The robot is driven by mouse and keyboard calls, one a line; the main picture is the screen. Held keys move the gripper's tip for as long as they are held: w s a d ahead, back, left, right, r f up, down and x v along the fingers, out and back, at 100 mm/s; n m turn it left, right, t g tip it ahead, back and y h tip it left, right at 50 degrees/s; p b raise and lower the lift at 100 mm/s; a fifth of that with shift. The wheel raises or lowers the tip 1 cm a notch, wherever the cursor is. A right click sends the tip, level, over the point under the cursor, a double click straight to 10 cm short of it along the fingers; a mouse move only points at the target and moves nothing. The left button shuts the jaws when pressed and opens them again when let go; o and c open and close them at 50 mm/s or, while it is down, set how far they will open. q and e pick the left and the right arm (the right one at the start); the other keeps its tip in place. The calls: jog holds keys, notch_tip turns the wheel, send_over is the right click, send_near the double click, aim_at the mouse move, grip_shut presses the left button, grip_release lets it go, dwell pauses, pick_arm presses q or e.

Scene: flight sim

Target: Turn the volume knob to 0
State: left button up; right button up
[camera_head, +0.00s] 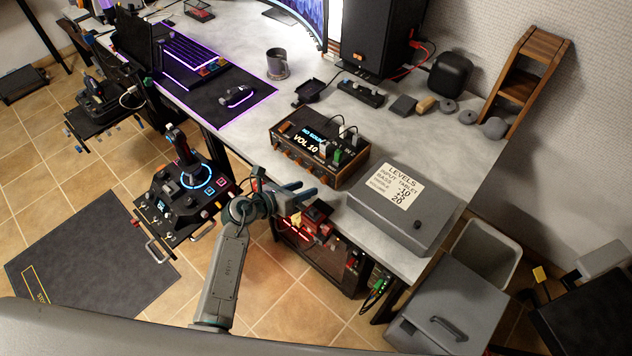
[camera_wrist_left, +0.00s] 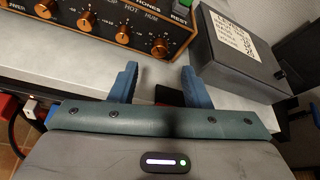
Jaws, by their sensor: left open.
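A wood-sided audio box (camera_head: 323,145) stands at the desk's front edge, its screen reading "NO SOUND" and "VOL 10". In the left wrist view, a row of copper-coloured knobs lines its front: one (camera_wrist_left: 158,47) nearest my fingers, others (camera_wrist_left: 122,35) (camera_wrist_left: 85,20) (camera_wrist_left: 45,8) to the left. Which one is the volume knob I cannot tell. My left gripper (camera_head: 300,190) is open and empty in front of the desk edge, below and short of the box. Its blue fingers (camera_wrist_left: 158,75) show either side of a gap, apart from the knobs. My right gripper is not in view.
A grey box (camera_head: 412,222) with a "LEVELS" paper label sits right of the audio box. A red device (camera_head: 315,222) is under the desk edge by my gripper. A joystick panel (camera_head: 180,195) stands left. A speaker (camera_head: 375,40) and mug (camera_head: 277,64) stand farther back.

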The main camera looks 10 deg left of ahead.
aim_at(322, 181)
pick_arm(q)
jog(key=x, duration=0.4)
jog(key=shift+w, duration=0.1)
jog(key=shift+w+d+f, duration=0.3)
jog(key=shift+w+d, duration=0.1)
jog(key=shift+d, duration=0.05)
jog(key=shift+c, duration=0.9)
grip_shut()
